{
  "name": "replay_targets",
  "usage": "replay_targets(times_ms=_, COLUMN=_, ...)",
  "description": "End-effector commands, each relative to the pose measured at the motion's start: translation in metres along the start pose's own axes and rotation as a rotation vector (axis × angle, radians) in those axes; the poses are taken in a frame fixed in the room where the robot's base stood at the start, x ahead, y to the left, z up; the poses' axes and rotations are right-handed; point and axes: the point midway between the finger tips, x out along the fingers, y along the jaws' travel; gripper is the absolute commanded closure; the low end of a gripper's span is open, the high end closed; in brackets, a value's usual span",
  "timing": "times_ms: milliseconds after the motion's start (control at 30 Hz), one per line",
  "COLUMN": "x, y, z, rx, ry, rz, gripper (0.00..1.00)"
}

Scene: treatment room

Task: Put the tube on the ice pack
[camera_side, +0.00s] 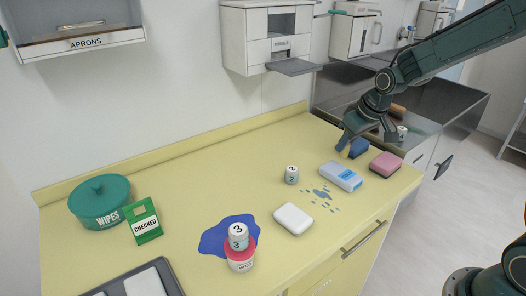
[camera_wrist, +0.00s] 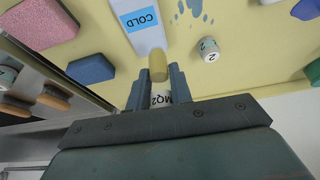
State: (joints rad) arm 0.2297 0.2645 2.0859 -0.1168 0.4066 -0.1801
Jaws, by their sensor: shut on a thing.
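The ice pack is a white pad with a blue COLD label (camera_side: 341,176), lying on the yellow counter. It also shows at the top of the wrist view (camera_wrist: 147,37). My gripper (camera_wrist: 159,88) is shut on the tube (camera_wrist: 158,67), which has a yellowish cap and a white body marked with dark letters. In the wrist view the tube's cap end points towards the ice pack's near end and overlaps its edge; I cannot tell the height between them. In the side view my gripper (camera_side: 347,140) is just behind the ice pack, and the tube is not clearly visible.
A blue sponge (camera_side: 358,148) and a pink sponge (camera_side: 386,164) lie beside the ice pack. A can marked 2 (camera_side: 291,174), blue drops (camera_side: 322,195) and a white block (camera_side: 293,218) are nearby. A can marked 3 (camera_side: 238,236) stands on a red-and-white jar. A metal sink is behind.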

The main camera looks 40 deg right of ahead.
Motion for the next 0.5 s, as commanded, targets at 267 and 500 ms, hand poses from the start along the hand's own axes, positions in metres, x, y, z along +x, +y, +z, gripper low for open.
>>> replay_targets(times_ms=267, x=-0.031, y=0.004, z=-0.023, rx=-0.027, ry=0.006, rz=-0.020, gripper=1.00)
replay_targets(times_ms=500, x=-0.078, y=0.011, z=-0.048, rx=-0.073, ry=0.009, rz=-0.034, gripper=1.00)
